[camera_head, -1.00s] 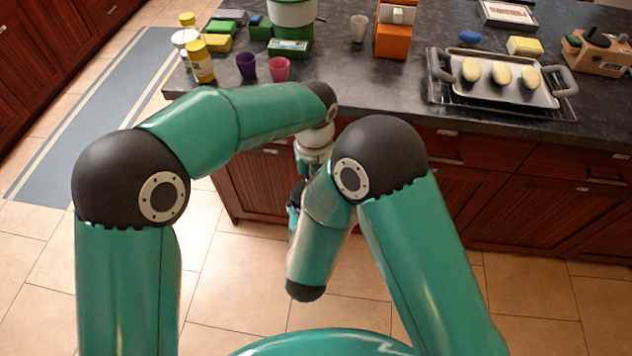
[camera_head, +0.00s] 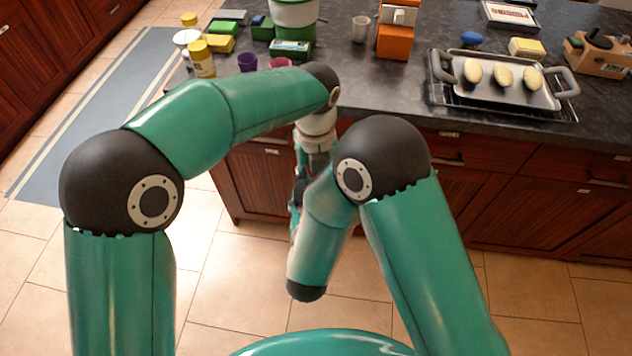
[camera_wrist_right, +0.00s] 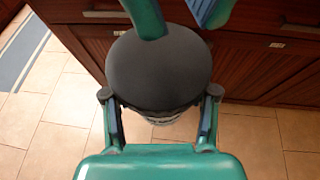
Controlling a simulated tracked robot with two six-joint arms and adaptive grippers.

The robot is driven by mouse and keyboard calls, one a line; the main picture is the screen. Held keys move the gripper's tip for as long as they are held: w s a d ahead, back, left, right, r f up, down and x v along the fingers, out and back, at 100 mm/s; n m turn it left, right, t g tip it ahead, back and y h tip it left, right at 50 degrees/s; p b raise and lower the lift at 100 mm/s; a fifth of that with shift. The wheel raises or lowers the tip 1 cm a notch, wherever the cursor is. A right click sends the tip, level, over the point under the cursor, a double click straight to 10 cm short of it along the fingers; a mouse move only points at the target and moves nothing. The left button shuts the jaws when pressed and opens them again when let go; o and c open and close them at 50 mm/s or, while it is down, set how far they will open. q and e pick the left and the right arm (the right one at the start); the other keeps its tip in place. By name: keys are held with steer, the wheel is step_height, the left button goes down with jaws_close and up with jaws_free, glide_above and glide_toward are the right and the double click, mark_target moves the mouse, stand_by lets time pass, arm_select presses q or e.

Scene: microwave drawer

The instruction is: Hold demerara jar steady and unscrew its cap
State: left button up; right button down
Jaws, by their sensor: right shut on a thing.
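The jar (camera_wrist_right: 165,119) is seen from above in the right wrist view, with its wide dark round cap (camera_wrist_right: 160,72) hiding most of its body. My right gripper (camera_wrist_right: 161,118) has one finger on each side of the jar, just below the cap's rim, and is shut on it. My left gripper (camera_wrist_right: 180,27) shows only in part at the top of that view. Its two teal fingers are apart; one overlaps the cap's far edge, the other is beyond its right side. Whether they touch the cap is unclear. In the head view my arms hide the jar.
The dark counter (camera_head: 390,100) is beyond my arms. It carries a tray (camera_head: 505,92) with three pale oval items, an orange box (camera_head: 395,42), a metal cup (camera_head: 360,29) and yellow-capped jars (camera_head: 202,60). Wooden cabinets (camera_head: 480,190) stand below. Tiled floor lies in front.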

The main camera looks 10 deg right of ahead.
arm_select(q)
steer(key=shift+o, duration=0.2)
steer(key=shift+r, duration=0.4)
steer(key=o, duration=0.6)
steer(key=shift+r+m, duration=0.4)
steer(key=shift+c, duration=0.2)
steer(key=o, duration=0.5)
steer(key=shift+s+a+r+m, duration=0.1)
steer(key=shift+a+r+m, duration=0.25)
steer(key=shift+r+m, duration=0.45)
steer(key=shift+o, duration=0.6)
steer(key=shift+s+a+r+m, duration=0.1)
steer(key=shift+r+m, duration=0.05)
steer(key=shift+m, duration=0.35)
steer(key=shift+a+m, duration=0.1)
steer(key=shift+m, duration=0.2)
steer(key=shift+f, duration=3.85)
steer(key=c, duration=1.2)
steer(key=o, duration=1.2)
